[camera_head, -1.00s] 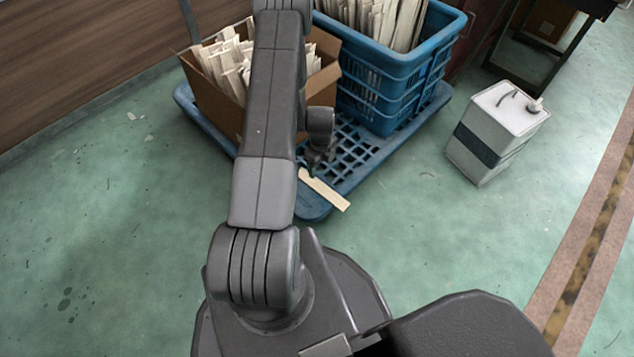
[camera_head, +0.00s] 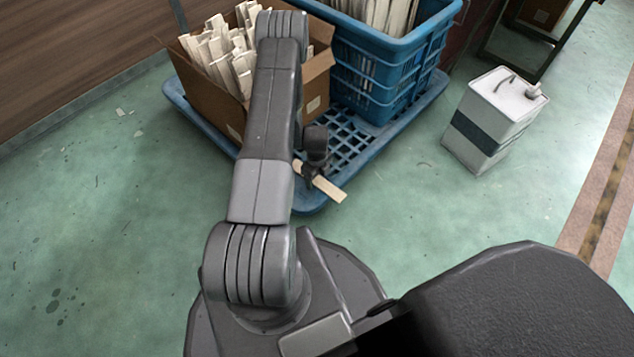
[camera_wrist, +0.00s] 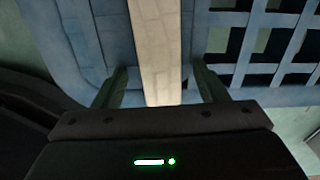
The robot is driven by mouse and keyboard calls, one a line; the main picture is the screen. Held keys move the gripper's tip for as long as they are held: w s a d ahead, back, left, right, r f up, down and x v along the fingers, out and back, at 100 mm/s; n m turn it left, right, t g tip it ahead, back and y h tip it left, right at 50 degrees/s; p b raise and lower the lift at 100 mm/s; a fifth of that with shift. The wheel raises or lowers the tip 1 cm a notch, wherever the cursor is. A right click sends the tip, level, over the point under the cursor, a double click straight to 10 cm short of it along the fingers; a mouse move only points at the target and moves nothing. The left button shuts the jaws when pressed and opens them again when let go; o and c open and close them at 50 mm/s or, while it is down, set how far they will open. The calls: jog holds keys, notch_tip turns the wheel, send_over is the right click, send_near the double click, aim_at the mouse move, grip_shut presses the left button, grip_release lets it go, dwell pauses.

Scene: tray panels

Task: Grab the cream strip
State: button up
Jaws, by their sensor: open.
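In the wrist view the strip (camera_wrist: 158,50) runs up the middle between my two open fingers (camera_wrist: 155,92). The wrist view does not clearly show how high the fingertips are above the pallet.
A cardboard box (camera_head: 318,85) full of cream strips stands on the pallet, behind my arm. A blue crate (camera_head: 385,75) with more strips stands to its right. A white canister (camera_head: 490,120) stands on the green floor at right. The floor in front is clear.

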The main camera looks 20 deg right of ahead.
jog(key=c, duration=1.1)
jog(key=shift+o, duration=0.2)
